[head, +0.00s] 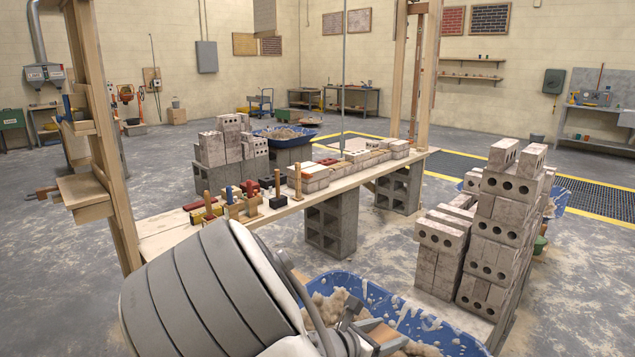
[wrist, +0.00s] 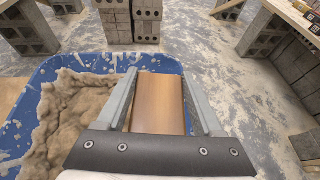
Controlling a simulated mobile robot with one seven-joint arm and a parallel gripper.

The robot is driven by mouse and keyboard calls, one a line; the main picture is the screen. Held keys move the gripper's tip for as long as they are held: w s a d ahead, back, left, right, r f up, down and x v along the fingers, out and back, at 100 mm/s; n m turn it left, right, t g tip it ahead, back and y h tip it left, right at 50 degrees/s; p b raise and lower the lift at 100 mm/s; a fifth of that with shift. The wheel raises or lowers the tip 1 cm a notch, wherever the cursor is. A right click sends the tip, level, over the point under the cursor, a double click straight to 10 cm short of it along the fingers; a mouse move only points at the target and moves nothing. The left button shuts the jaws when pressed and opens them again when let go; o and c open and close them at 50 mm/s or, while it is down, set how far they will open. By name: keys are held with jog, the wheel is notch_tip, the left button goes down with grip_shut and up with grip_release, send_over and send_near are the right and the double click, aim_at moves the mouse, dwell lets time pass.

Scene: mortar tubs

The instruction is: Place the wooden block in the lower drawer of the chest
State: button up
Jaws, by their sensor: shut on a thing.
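My gripper (head: 374,330) is low in the head view, above a blue mortar tub (head: 452,334). It is shut on the wooden block (head: 381,335), a plain brown piece. In the wrist view the block (wrist: 158,102) sits between the two grey fingers of my gripper (wrist: 158,82), with the blue tub (wrist: 115,62) behind and below it. The tub holds lumpy tan mortar (wrist: 75,112). I cannot make out a chest or a lower drawer in either view.
A long wooden bench (head: 160,243) on grey concrete blocks (head: 332,224) carries bricks and small tools. Stacked bricks (head: 497,235) stand at the right, close to the tub. A wooden post frame (head: 105,150) rises at the left. Dusty floor (head: 405,240) is open between bench and stack.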

aim_at(386, 334)
jog(key=shift+r+p, duration=3.35)
jog(key=shift+p, duration=1.85)
